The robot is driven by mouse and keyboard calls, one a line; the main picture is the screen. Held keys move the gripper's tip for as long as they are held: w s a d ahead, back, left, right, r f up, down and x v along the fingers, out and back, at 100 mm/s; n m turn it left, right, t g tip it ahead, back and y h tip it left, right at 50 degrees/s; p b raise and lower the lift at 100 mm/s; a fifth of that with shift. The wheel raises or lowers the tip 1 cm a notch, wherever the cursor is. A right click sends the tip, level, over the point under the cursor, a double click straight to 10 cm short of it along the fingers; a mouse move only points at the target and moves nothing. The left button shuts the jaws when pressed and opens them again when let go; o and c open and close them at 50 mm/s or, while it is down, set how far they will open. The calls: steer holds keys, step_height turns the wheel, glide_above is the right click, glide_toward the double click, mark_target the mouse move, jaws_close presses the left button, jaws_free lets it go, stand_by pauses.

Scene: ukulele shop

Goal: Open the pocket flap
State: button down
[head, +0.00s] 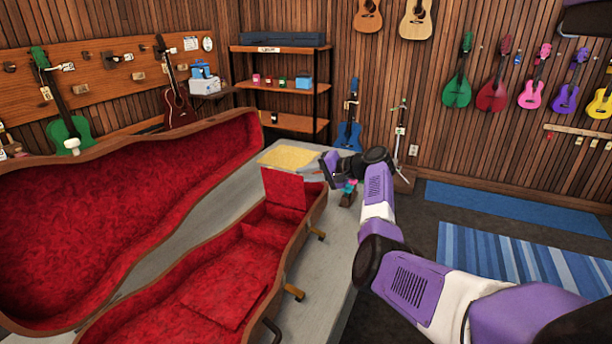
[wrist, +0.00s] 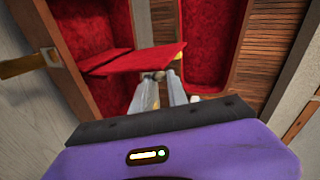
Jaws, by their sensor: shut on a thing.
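The open case (head: 150,290) lies on a grey table, lined in red plush. The red pocket flap (head: 285,188) stands raised, near upright, at the case's narrow far end. In the wrist view the flap (wrist: 135,60) shows as a tilted red panel above the compartment. My gripper (head: 328,165) is at the flap's upper right in the head view. In the wrist view its fingers (wrist: 159,80) are closed at the flap's near edge, around a small tab there. The exact grip on the tab is partly hidden by the fingers.
A yellow cloth-like patch (head: 288,157) lies behind the flap. Case latches (head: 294,292) stick out along the near right side. A small colourful object (head: 348,188) stands below my gripper. The open lid (head: 120,210) leans left. Bare tabletop (head: 335,245) runs right of the case.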

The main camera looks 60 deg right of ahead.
steer(key=c, duration=1.3)
jaws_free()
steer(key=shift+w, duration=0.1)
steer(key=shift+c, duration=0.2)
steer(key=b+v, duration=0.1)
steer(key=v, duration=0.7)
steer(key=shift+w, duration=0.1)
